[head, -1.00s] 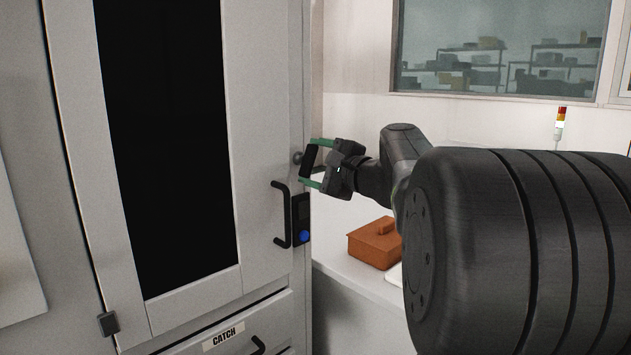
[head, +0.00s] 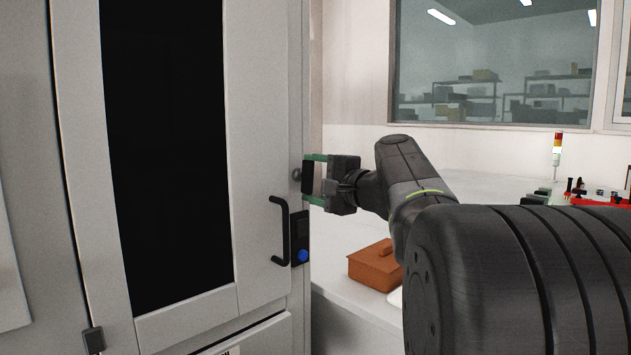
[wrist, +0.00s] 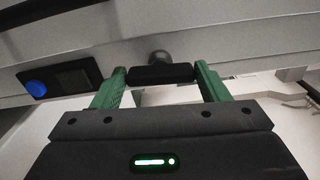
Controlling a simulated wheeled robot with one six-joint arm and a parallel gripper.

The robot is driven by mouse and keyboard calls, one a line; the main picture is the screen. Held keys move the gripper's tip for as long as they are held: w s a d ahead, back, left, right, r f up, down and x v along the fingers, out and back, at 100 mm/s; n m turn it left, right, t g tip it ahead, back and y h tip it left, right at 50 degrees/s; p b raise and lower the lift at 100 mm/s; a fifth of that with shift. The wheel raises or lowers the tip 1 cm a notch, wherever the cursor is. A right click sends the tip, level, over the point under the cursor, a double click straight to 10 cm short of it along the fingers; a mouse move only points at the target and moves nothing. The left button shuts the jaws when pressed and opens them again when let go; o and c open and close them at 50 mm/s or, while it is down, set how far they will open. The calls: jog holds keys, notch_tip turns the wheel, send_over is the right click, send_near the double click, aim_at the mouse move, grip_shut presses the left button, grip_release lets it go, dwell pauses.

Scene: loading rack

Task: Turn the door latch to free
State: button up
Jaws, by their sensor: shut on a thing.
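The door latch is a short black bar (head: 307,177) on a round grey pivot at the right edge of the tall grey cabinet door (head: 261,150). In the head view the bar stands roughly upright. My gripper (head: 312,179) is shut on the latch, with one green finger at each end of the bar. In the wrist view the latch bar (wrist: 160,74) spans between the green fingertips of my gripper (wrist: 160,76), and the pivot knob shows behind it. The finger contact faces are partly hidden.
A black door handle (head: 282,232) and a panel with a blue button (head: 303,255) sit just below the latch. A brown box (head: 375,266) rests on the white counter to the right. A window with shelving beyond is at the back.

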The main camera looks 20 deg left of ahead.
jog(key=o, duration=1)
jog(key=v, duration=1.4)
jog(key=shift+w+a, duration=0.1)
jog(key=x, duration=1.3)
jog(key=shift+w+a, duration=0.1)
jog(key=shift+a, duration=0.25)
